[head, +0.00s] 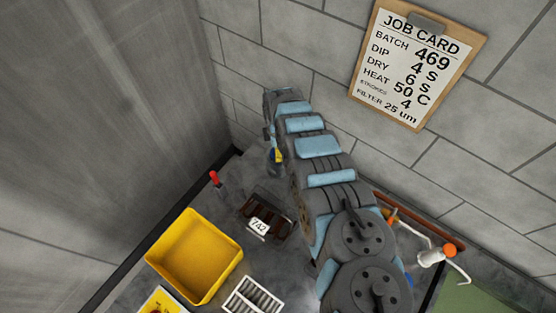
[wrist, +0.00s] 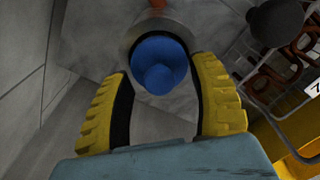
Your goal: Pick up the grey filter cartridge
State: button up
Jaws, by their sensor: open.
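In the wrist view a blue rounded cap or knob (wrist: 158,65) lies between the yellow fingers of my gripper (wrist: 165,82). A grey round body (wrist: 135,32) shows around and behind the blue part; it looks like the grey filter cartridge, mostly hidden from this angle. The fingers are open, one on each side of the blue part, with a visible gap at its lower sides. The cartridge body cannot be made out there.
A dark rack labelled 742 (head: 264,226) stands close to the right of my gripper in the wrist view. A red-topped tool (head: 216,182), a yellow bin (head: 168,258) and a white ribbed tray (head: 254,299) are nearby. Walls close off the corner. A job card (head: 417,63) hangs on the wall.

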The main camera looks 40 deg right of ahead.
jog(key=shift+d+f, duration=0.1)
jog(key=shift+f, duration=0.15)
grip_shut()
jog(key=shift+r, duration=0.15)
